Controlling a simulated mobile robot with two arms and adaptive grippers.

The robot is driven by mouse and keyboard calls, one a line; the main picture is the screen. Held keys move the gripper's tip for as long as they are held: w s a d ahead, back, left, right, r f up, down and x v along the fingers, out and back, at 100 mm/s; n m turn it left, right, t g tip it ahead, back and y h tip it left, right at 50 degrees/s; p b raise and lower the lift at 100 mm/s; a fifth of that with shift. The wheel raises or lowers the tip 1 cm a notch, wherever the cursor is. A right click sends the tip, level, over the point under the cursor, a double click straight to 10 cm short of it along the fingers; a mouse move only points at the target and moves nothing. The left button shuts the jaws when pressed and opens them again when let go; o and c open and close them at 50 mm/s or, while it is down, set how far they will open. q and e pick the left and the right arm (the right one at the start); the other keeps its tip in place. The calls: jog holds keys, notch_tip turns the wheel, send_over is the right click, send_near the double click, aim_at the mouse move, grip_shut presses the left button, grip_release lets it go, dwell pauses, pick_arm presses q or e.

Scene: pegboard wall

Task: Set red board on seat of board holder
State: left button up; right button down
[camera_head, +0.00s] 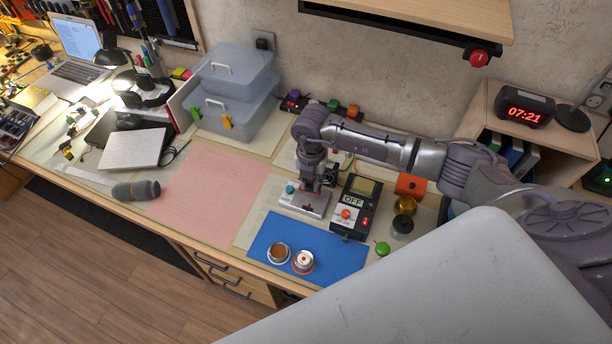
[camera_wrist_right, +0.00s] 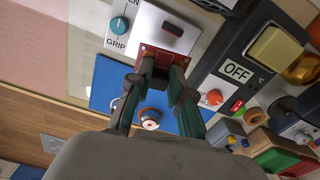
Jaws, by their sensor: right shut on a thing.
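The board holder (camera_head: 301,203) is a light grey plate with a teal knob, lying to the left of a black box. Its plate (camera_wrist_right: 152,24) and GRIP knob also show in the wrist view. My right gripper (camera_head: 326,182) is above the holder and hides part of it. In the wrist view the gripper (camera_wrist_right: 165,72) is shut on the small red board (camera_wrist_right: 155,56), which overlaps the lower edge of the holder in that picture. I cannot tell whether the board touches the holder. My left gripper is not in view.
The black box (camera_head: 352,207) marked OFF stands close on the holder's right. A blue mat (camera_head: 334,266) with two small round containers lies in front. A pink mat (camera_head: 206,195) on the left is clear. Grey bins (camera_head: 235,72) and a wooden shelf (camera_head: 487,98) stand behind.

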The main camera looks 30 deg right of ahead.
aim_at(311, 202)
jog(key=shift+d+f+m, duration=0.2)
jog(key=shift+f+m, duration=0.3)
jog(key=shift+m, duration=0.3)
jog(key=shift+f+b, duration=1.9)
jog(key=shift+f, duration=0.35)
jog(key=shift+f+b, duration=0.35)
jog(key=shift+f, duration=0.2)
jog(key=c, duration=1)
grip_release()
jog(key=shift+r, duration=0.1)
jog(key=shift+r+p, duration=2.5)
jog(key=shift+r, duration=0.5)
